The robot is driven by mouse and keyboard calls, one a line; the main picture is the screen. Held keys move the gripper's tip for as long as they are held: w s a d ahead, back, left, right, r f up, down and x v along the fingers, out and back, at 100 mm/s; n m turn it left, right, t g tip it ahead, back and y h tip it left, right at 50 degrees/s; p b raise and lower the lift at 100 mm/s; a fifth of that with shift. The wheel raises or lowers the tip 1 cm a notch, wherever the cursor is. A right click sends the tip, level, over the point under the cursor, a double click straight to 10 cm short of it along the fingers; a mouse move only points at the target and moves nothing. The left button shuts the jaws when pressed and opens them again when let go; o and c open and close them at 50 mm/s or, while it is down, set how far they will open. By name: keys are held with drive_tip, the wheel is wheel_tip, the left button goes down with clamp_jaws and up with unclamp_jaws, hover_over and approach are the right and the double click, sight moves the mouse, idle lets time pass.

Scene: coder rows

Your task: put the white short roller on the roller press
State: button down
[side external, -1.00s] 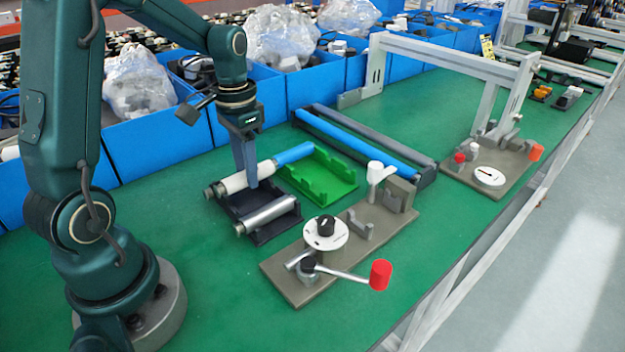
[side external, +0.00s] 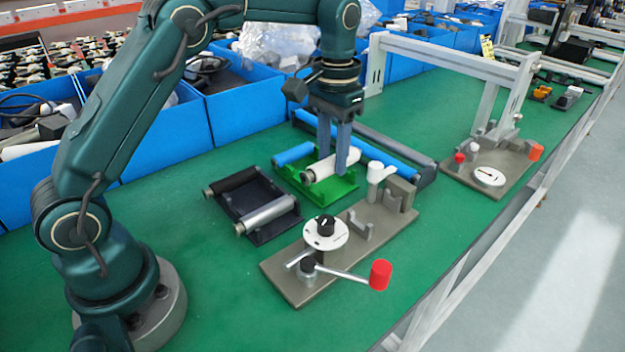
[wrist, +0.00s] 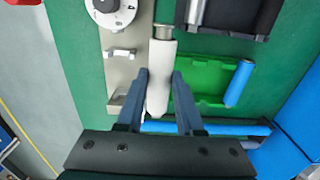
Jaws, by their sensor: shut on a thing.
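The white short roller (side external: 333,165) is between the two fingers of my gripper (side external: 332,162), which is shut on it. It is held over the green tray (side external: 345,188), behind the near roller press; the exact gap below it is hard to judge. In the wrist view the white roller (wrist: 160,72) points lengthwise away from the gripper, between the press base (wrist: 120,68) and the green tray (wrist: 200,75). The near roller press (side external: 352,248) has a grey-brown base, a white dial (side external: 326,233), upright brackets, a white knob and a red-ended crank (side external: 380,274).
A dark tray (side external: 240,217) left of the green one holds a black roller (side external: 232,180) and a silver roller (side external: 266,214). A blue roller (side external: 293,153) lies at the green tray's far-left side. A long blue roller lies behind. A second fixture (side external: 490,165) stands right. Blue bins line the back.

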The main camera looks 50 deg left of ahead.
drive_tip(key=shift+w+d+f, duration=0.55)
drive_tip(key=shift+d+f, duration=0.1)
drive_tip(key=shift+d, duration=0.55)
drive_tip(key=shift+w+d+f, duration=0.6)
drive_tip(key=shift+d+f, duration=0.05)
drive_tip(key=shift+d, duration=0.55)
drive_tip(key=shift+w+d+f, duration=0.55)
drive_tip(key=shift+d+f, duration=0.1)
drive_tip(key=shift+d, duration=0.55)
drive_tip(key=shift+s+d+y, duration=0.1)
drive_tip(key=shift+s+y, duration=0.1)
drive_tip(key=shift+y, duration=0.2)
drive_tip(key=shift+f, duration=0.1)
drive_tip(key=shift+f, duration=0.65)
